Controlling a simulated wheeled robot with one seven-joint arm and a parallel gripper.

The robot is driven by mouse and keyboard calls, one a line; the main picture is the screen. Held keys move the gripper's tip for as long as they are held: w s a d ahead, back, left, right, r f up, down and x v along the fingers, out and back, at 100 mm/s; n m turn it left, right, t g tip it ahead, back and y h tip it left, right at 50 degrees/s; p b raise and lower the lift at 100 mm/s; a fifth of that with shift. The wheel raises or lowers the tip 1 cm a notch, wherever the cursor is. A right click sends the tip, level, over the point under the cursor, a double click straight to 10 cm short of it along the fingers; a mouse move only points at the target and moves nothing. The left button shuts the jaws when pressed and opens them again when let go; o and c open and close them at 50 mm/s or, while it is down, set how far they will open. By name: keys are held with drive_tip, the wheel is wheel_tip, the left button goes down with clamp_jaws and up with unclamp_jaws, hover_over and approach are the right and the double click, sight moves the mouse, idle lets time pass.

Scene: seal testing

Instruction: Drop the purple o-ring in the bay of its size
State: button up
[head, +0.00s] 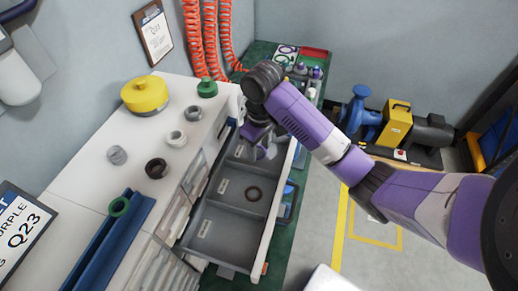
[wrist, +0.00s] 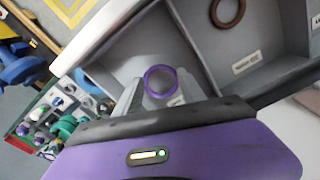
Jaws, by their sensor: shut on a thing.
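The purple o-ring (wrist: 147,83) shows in the wrist view between the two pale fingers of my gripper (wrist: 160,92). My gripper is shut on it. In the head view my gripper (head: 262,152) is over the far end of an open grey drawer (head: 215,226), and the ring is hard to make out there. The drawer is split by dividers into bays with small white labels. The ring appears over the far bay (wrist: 122,66); its height above the floor is hard to judge. A brown ring (head: 253,194) lies in the neighbouring bay. The labels are too small to read.
The white cabinet top (head: 95,172) left of the drawer holds several rings, a green knobbed part (head: 207,88) and a yellow round part (head: 145,95). A blue channel (head: 112,245) lies near its front. A green bench with small parts is beyond the drawer. The near bay looks empty.

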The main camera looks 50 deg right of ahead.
drive_tip(key=shift+f, duration=0.1)
drive_tip(key=shift+f, duration=0.35)
drive_tip(key=shift+f, duration=0.15)
drive_tip(key=o, duration=1.4)
drive_tip(key=shift+o, duration=0.2)
wheel_tip(320, 180, up, 13)
drive_tip(key=p, duration=0.5)
drive_tip(key=shift+s, duration=0.25)
